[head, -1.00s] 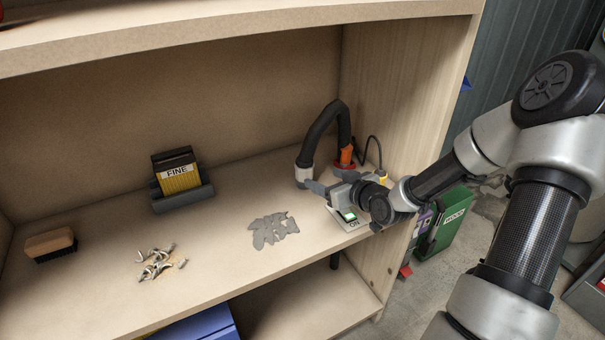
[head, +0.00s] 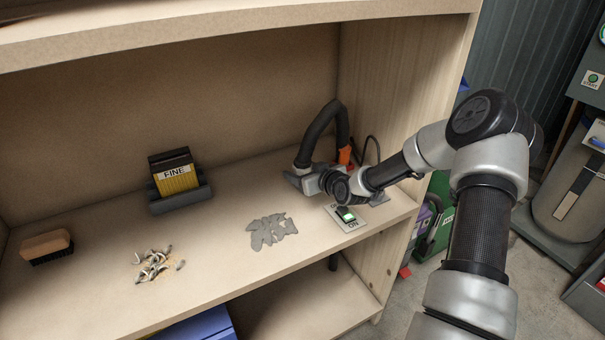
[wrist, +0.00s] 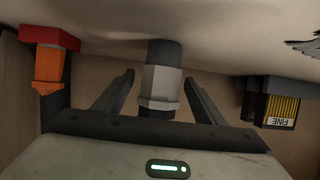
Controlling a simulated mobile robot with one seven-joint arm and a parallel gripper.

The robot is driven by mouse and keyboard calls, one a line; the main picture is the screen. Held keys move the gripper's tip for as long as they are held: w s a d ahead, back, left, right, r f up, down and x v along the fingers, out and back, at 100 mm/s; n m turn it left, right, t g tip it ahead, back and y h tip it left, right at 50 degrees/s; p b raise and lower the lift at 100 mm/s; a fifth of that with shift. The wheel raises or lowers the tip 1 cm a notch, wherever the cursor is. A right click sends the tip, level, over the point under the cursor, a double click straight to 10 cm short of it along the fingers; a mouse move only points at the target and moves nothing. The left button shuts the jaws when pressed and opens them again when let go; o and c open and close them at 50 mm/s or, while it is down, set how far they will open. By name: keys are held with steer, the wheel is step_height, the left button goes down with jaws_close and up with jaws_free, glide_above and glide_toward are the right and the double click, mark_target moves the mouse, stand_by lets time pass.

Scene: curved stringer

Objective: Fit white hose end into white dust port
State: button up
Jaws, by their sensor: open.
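The white hose end (wrist: 160,84) is on the black hose (head: 320,128), which arches over the shelf's right side. In the wrist view it lines up with a dark grey cylinder (wrist: 164,52) at the shelf surface; I cannot tell whether that is part of the port or how deep they join. No separate white dust port shows clearly. My gripper (wrist: 160,78) is open, with one finger on each side of the white end and gaps visible. In the head view my gripper (head: 305,181) hides most of the white end. An orange hose end (wrist: 48,70) meets a red fitting (wrist: 50,38).
A switch plate (head: 346,217) lies below my wrist near the shelf's front edge. A FINE sanding-block holder (head: 180,190), a brush (head: 46,246), curled shavings (head: 155,265) and grey scraps (head: 270,231) lie leftward. The shelf's right wall (head: 405,90) is close to my arm.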

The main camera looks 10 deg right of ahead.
steer(key=shift+c, duration=0.4)
steer(key=c, duration=1.1)
